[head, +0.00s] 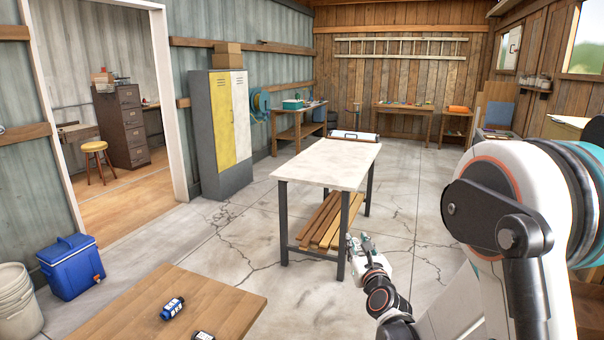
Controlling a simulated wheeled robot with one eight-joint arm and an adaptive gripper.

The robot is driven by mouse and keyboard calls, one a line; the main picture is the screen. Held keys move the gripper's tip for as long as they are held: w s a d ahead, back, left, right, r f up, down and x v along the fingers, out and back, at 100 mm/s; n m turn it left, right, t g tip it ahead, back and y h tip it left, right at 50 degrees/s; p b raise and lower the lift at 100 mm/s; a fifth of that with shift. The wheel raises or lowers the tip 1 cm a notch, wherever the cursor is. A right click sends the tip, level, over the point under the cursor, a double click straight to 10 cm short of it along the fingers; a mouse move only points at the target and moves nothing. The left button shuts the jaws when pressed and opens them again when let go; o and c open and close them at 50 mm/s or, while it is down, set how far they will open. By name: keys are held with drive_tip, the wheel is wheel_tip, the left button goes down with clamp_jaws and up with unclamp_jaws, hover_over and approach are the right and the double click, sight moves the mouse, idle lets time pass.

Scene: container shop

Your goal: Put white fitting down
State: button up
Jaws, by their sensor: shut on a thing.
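My gripper (357,243) is at the lower middle of the head view, small and far from the camera. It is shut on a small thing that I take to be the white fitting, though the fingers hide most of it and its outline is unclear. In the picture the gripper shows just right of the front leg of the white-topped table (330,160), lower than the tabletop. I cannot tell how far it is from that table.
A blue cooler (71,267) stands on the floor.

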drive_tip(key=shift+m+h, duration=0.5)
drive_tip(key=shift+h, duration=0.3)
drive_tip(key=d+r, duration=0.1)
drive_tip(key=s+d+r, duration=0.1)
drive_tip(key=d, duration=0.1)
drive_tip(key=s+d+r, duration=0.1)
drive_tip(key=shift+s+d, duration=0.15)
drive_tip(key=shift+d, duration=0.1)
